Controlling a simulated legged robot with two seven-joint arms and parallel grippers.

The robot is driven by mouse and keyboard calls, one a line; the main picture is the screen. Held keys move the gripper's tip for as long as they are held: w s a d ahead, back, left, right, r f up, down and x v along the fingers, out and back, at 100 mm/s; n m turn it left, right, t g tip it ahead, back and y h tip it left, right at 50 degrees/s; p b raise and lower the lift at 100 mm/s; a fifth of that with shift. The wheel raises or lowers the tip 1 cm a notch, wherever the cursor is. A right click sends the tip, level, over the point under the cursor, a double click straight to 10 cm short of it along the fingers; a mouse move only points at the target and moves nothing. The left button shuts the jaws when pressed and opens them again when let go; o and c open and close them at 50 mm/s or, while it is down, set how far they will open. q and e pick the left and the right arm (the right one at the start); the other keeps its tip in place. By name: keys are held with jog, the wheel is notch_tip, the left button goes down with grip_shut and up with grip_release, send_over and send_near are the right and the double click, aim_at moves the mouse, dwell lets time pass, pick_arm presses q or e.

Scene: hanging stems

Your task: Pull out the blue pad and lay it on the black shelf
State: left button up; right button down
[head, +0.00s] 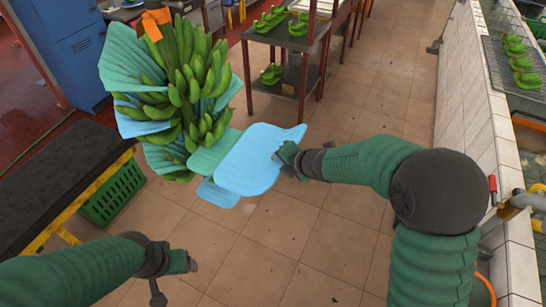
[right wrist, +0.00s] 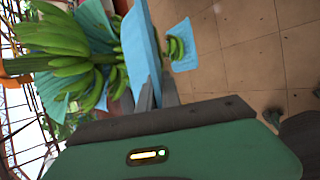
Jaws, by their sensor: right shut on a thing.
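A light blue pad (head: 262,155) sticks out at the lower right of a hanging bunch of green bananas (head: 185,85). My right gripper (head: 283,157) is shut on the pad's right edge. In the right wrist view the pad (right wrist: 140,45) shows nearly edge-on between the fingers (right wrist: 155,95). Its left end overlaps a teal pad (head: 208,155) at the bunch; I cannot tell whether it is clear of the stem. A long black shelf (head: 55,170) with a yellow frame lies at the left. My left gripper (head: 185,262) is low over the floor, its jaw gap unclear.
More blue pads (head: 135,62) stand between the banana layers. A green crate (head: 112,192) sits under the black shelf. A dark rack (head: 285,38) with bananas stands behind, and a white tiled wall (head: 480,130) runs along the right. The tiled floor between is clear.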

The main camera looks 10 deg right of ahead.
jog(key=s+d+p, duration=0.1)
jog(key=s+d, duration=0.7)
jog(key=d, duration=0.3)
jog(key=shift+s, duration=0.2)
jog(key=shift+d, duration=0.25)
